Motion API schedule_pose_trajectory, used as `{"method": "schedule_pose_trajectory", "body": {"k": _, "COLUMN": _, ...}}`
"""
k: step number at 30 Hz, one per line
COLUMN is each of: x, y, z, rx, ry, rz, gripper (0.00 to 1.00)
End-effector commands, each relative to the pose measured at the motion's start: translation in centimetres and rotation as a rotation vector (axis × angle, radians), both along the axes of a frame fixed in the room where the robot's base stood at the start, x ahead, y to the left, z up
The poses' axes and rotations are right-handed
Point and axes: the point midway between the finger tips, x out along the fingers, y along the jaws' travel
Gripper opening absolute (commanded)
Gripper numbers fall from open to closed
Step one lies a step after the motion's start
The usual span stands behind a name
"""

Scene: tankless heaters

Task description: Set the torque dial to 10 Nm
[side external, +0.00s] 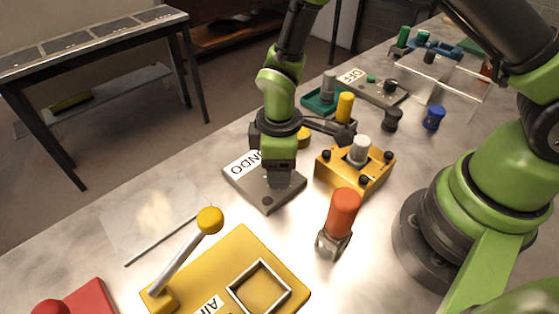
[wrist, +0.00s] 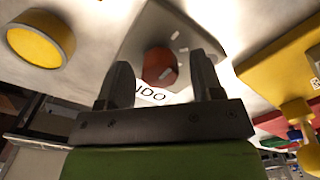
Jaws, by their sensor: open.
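My gripper (side external: 279,178) points down over a grey plate (side external: 238,187) whose partly hidden white label reads "NDO". In the wrist view my gripper (wrist: 162,66) is open, with one finger to each side of a red round knob (wrist: 160,63) on that plate (wrist: 142,32). In this view the knob appears between the fingertips; I cannot tell whether they touch it. In the side view the gripper hides the knob. Small pale marks show on and beside the knob, too small to read. No "10 Nm" marking is legible, so I cannot confirm this is the torque dial.
A yellow box (side external: 340,177) with a grey knob (side external: 360,150) stands close right of the gripper. A red-handled tool (side external: 343,212) stands in front of it. A yellow panel with a lever (side external: 181,262) is at front left. A grey "OFF" plate (side external: 381,95) lies behind.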

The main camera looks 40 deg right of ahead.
Motion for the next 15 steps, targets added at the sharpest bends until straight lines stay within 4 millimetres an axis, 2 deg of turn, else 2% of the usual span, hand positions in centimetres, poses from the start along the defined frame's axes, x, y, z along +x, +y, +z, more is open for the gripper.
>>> {"method": "schedule_pose_trajectory", "body": {"k": 6, "x": 0.01, "y": 0.0, "z": -0.02, "rx": 0.0, "ry": 0.0, "rz": 0.0, "gripper": 0.6}}
{"method": "schedule_pose_trajectory", "body": {"k": 12, "x": 0.01, "y": 0.01, "z": -0.01, "rx": 0.0, "ry": 0.0, "rz": 0.0, "gripper": 0.14}}
{"method": "schedule_pose_trajectory", "body": {"k": 13, "x": 0.01, "y": 0.01, "z": -0.01, "rx": 0.0, "ry": 0.0, "rz": 0.0, "gripper": 0.11}}
{"method": "schedule_pose_trajectory", "body": {"k": 15, "x": 0.01, "y": 0.01, "z": 0.0, "rx": 0.0, "ry": 0.0, "rz": -0.001, "gripper": 0.11}}
